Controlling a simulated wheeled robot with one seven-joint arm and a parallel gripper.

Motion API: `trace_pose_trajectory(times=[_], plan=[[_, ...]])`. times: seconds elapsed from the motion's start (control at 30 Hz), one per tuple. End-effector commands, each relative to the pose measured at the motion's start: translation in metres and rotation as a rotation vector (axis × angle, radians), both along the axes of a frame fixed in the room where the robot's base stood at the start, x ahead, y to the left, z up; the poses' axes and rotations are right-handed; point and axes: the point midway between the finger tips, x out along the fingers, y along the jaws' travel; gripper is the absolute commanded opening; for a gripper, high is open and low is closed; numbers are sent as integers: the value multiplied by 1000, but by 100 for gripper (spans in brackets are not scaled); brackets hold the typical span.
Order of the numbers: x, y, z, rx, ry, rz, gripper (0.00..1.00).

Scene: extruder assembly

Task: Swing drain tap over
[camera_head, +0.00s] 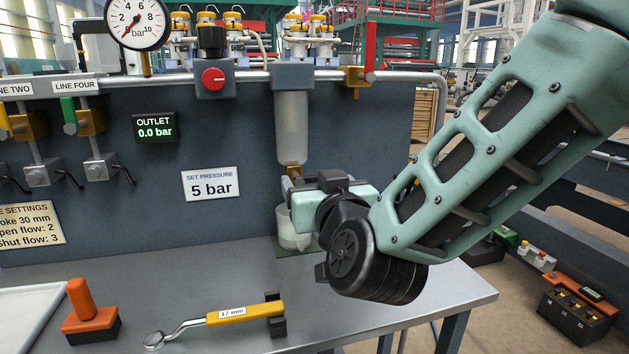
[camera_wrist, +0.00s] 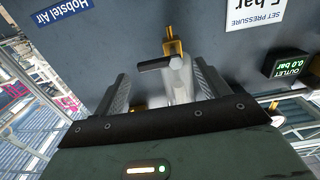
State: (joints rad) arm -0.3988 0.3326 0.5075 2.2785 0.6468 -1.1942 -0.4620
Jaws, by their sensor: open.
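The brass drain tap (camera_head: 293,171) sits at the lower end of the clear filter bowl (camera_head: 291,125) on the dark panel. In the wrist view the brass tap (camera_wrist: 174,47) shows with a dark lever (camera_wrist: 154,65) pointing left, and the pale bowl (camera_wrist: 180,85) lies behind it. My gripper (camera_wrist: 162,71) is open, with one finger on each side of the lever and bowl and nothing held. In the head view my wrist and gripper body hide the lever and the fingertips; contact cannot be told.
A clear cup (camera_head: 287,232) stands under the tap, partly behind my wrist. A yellow-handled spanner (camera_head: 245,313) and an orange-handled block (camera_head: 91,318) lie on the bench. The outlet display (camera_head: 156,127) reads 0.0 bar. A red lever (camera_head: 370,52) is at the upper right.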

Motion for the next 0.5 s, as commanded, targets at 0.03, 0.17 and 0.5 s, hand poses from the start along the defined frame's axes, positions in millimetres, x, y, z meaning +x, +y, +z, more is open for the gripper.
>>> trace_pose_trajectory(times=[0.03,0.17,0.5], plan=[[5,1,0,1,1,-1,75],[11,3,0,-1,1,1,75],[13,4,0,-1,0,1,61]])
